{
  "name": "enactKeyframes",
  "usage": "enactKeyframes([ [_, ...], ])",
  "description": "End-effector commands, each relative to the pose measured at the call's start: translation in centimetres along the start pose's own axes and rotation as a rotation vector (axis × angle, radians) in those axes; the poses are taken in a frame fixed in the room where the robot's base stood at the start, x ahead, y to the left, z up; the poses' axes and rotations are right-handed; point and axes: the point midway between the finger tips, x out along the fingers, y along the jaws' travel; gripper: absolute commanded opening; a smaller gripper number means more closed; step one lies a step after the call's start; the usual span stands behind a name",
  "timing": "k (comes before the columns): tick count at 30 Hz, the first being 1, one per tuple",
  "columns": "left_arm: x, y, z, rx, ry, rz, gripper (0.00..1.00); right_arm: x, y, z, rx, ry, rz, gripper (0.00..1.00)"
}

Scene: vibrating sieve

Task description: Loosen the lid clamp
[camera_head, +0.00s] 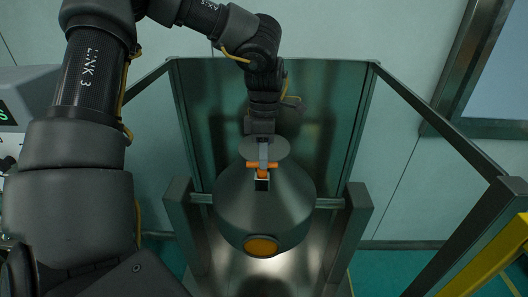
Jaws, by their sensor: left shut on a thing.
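A dark grey rounded vessel (240,205) hangs in a frame in the middle of the head view. A small flat round lid (285,148) shows at its top. A small orange clamp (273,165) with a dark, pale-edged tip sits at the lid's front edge. My left arm reaches in from the left and bends down over the lid. My left gripper (262,162) is shut on the orange clamp, and its fingers partly hide it. I cannot tell how far the clamp is turned. My right gripper is not in view.
Dark posts and a crossbar (328,203) flank the vessel. An orange round cap (262,246) is on its lower front. A grey panel with a green display (8,113) is at the left edge. A yellow rail (490,262) is at lower right.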

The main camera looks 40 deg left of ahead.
Motion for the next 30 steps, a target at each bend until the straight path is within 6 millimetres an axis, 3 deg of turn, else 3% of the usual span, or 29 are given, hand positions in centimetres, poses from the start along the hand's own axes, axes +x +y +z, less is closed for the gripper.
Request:
enactKeyframes([
  [17, -0.02, 0.06, 0.05, 0.033, 0.006, 0.003, 0.0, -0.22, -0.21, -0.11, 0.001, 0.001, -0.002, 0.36],
  [18, -0.02, 0.06, 0.05, 0.033, 0.006, 0.003, 0.16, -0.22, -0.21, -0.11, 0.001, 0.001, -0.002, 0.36],
  [23, -0.02, 0.04, 0.05, 0.032, 0.006, 0.002, 0.36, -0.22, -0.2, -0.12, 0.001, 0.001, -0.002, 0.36],
  [30, -0.03, 0.03, 0.04, 0.032, 0.006, 0.002, 0.36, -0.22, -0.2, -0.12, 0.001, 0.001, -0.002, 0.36],
])
